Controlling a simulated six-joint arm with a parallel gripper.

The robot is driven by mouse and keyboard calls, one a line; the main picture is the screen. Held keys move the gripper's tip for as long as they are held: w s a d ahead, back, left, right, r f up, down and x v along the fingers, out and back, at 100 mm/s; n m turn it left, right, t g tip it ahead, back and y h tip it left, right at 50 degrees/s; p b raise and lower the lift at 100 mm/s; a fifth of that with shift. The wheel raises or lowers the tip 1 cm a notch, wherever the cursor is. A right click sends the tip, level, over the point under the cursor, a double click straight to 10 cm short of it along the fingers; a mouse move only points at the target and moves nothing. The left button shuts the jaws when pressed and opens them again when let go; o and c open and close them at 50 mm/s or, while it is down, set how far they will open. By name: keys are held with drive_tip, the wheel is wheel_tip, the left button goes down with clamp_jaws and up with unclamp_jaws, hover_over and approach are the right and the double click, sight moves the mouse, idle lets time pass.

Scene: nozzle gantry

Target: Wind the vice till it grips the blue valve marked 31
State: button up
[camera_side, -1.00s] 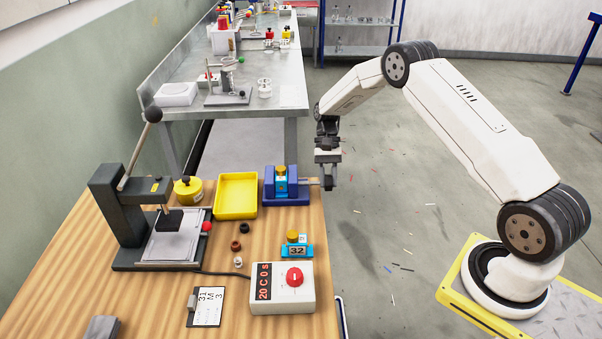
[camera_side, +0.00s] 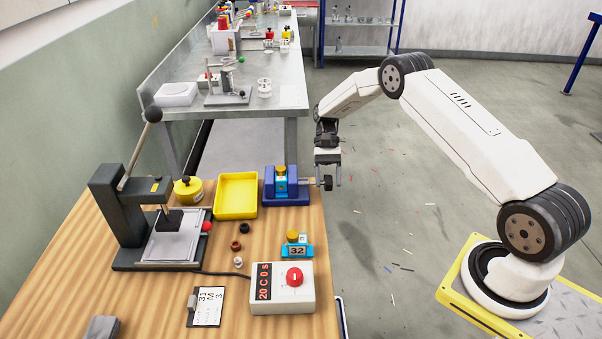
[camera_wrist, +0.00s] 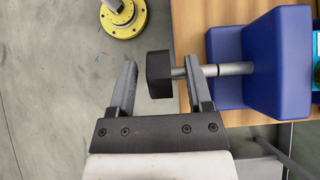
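The blue vice (camera_side: 287,199) stands at the right edge of the wooden bench. A light-blue valve (camera_side: 281,184) with a yellow top sits upright between its jaws; its number is not readable, and I cannot tell if both jaws touch it. The vice's screw ends in a black knob (camera_side: 328,184), also in the wrist view (camera_wrist: 158,74). My gripper (camera_side: 328,180) is open around the knob, pointing down, with a finger apart on each side. In the wrist view my gripper (camera_wrist: 160,68) shows its right finger crossing the screw shaft (camera_wrist: 232,68).
A second valve marked 32 (camera_side: 296,250) stands by the control box (camera_side: 281,300) with a red knob. A yellow tray (camera_side: 236,214), a lever press (camera_side: 120,215) and a card (camera_side: 208,306) are on the bench.

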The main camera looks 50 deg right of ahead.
drive_tip(key=v, duration=0.7)
drive_tip(key=shift+r, duration=0.35)
drive_tip(key=shift+w+d, duration=0.15)
drive_tip(key=shift+d, duration=0.05)
drive_tip(key=shift+a, duration=0.1)
idle(0.4)
drive_tip(key=s+a+r+n+t+h, duration=0.45)
drive_tip(key=s+a+r, duration=0.2)
drive_tip(key=a, duration=0.35)
drive_tip(key=s+a+n+t+h, duration=0.1)
drive_tip(key=s+a+n+t, duration=0.1)
drive_tip(key=s, duration=0.5)
drive_tip(key=s+a+n+t+h, duration=0.1)
drive_tip(key=s+a+n+t, duration=0.1)
drive_tip(key=s, duration=0.5)
drive_tip(key=shift+s+a+t, duration=0.2)
drive_tip(key=shift+a+t, duration=0.15)
drive_tip(key=shift+a, duration=0.45)
